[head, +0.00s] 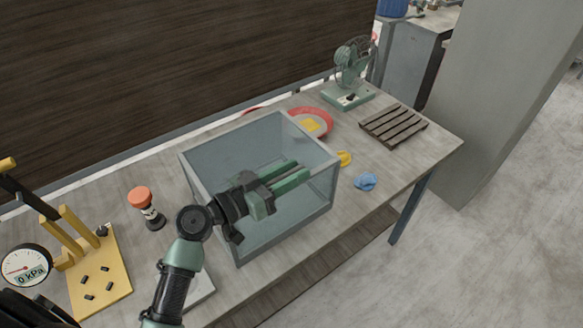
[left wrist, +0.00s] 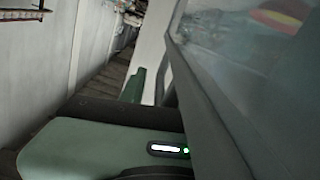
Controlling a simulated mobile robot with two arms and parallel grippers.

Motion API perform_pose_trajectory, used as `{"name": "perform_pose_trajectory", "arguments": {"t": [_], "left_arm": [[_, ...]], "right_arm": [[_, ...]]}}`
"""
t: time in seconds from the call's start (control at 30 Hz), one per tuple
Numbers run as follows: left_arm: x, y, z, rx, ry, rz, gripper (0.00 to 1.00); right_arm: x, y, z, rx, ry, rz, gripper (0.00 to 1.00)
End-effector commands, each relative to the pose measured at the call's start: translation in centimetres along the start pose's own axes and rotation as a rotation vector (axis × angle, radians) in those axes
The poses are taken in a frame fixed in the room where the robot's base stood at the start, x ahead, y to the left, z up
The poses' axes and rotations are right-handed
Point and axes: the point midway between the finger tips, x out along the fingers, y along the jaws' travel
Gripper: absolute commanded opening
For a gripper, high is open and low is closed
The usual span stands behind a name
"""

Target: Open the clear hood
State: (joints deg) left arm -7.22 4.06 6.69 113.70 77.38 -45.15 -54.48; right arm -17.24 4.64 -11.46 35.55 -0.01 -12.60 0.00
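The clear hood (head: 213,162) is a box of see-through panes with grey edges, standing on the workbench. It looks closed. My left gripper (head: 293,174) overlaps the hood in the head view, its two green fingers pointing right with a gap between them. It looks open and empty. I cannot tell whether the fingers touch the hood. In the left wrist view, a clear pane with a grey edge (left wrist: 205,105) fills the right side, very close to the gripper, and a green finger (left wrist: 135,86) shows left of it. My right gripper is not in view.
On the workbench (head: 405,165) are a green fan-like device (head: 350,78), a slatted wooden rack (head: 394,126), a red dish (head: 322,115), a blue crumpled piece (head: 366,181), an orange-topped object (head: 146,208) and a yellow gauge stand (head: 105,268). Bench space right of the hood is partly clear.

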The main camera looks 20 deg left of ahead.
Motion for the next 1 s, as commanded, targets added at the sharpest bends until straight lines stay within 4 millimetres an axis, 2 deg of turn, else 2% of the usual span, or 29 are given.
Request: {"name": "perform_pose_trajectory", "arguments": {"t": [0.17, 0.3, 1.0], "left_arm": [[0.01, -0.01, 0.03, 0.000, 0.000, 0.000, 0.32], [-0.01, 0.00, 0.03, 0.000, 0.000, 0.000, 0.00], [-0.02, 0.04, 0.06, -0.003, 0.000, 0.000, 0.00]], "right_arm": [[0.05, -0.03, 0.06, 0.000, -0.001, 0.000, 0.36], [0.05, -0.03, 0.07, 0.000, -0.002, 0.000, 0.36], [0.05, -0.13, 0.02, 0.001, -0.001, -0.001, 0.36]]}}
